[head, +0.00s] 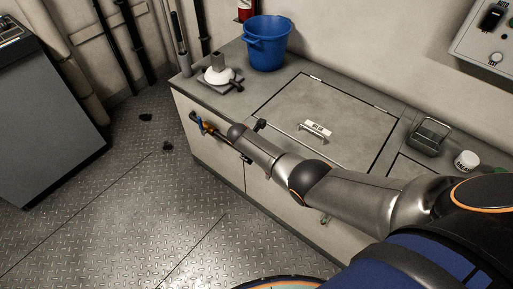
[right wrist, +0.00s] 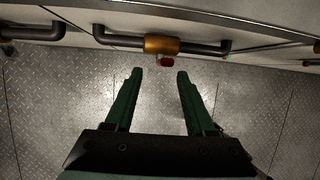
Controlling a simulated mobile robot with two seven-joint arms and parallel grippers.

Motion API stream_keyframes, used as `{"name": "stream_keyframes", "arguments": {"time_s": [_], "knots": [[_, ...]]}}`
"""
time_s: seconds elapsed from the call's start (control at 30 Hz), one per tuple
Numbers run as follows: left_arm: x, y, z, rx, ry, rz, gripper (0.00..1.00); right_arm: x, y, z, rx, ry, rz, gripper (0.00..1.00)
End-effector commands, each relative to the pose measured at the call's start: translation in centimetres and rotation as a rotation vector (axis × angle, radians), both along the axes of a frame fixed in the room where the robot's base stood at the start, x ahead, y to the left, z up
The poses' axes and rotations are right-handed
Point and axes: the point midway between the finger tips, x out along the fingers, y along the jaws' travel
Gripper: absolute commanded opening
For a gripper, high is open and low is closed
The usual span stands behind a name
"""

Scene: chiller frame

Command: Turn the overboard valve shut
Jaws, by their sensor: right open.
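A brass valve body (right wrist: 161,45) with a small red handle (right wrist: 166,62) sits on a dark pipe along the cabinet front in the right wrist view. My right gripper (right wrist: 159,73) is open and empty, its green fingers pointing at this valve, with the red handle just beyond and between the fingertips. No contact shows. In the head view my right arm reaches across the cabinet and hides this valve and the gripper. Another valve with a blue handle (head: 198,121) shows on the cabinet's left part. No label tells which valve is the overboard one. My left gripper is out of view.
The cabinet's counter (head: 262,87) carries a blue bucket (head: 267,43), a white object on a dark base (head: 218,75), a wire basket (head: 429,136) and a white jar (head: 466,160). A closed hatch has a handle (head: 313,133).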

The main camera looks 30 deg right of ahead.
Motion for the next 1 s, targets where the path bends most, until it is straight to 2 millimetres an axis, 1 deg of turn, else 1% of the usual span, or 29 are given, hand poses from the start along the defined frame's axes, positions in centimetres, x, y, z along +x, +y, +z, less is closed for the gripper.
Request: {"name": "stream_keyframes", "arguments": {"time_s": [0.03,0.1,0.3,0.47,1.0], "knots": [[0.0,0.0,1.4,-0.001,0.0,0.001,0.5,-0.1,0.5,1.6,0.002,-0.001,0.002,0.55],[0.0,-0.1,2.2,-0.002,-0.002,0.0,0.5,-0.2,1.0,2.7,0.001,-0.002,0.002,0.55],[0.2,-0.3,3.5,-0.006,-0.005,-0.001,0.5,-0.4,2.0,4.6,0.002,-0.002,0.001,0.55],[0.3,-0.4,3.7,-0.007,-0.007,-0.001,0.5,-0.4,2.2,5.1,0.002,-0.001,0.001,0.55],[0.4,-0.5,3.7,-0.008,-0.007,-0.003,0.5,-0.5,2.2,4.9,0.004,-0.005,-0.003,0.55]]}}
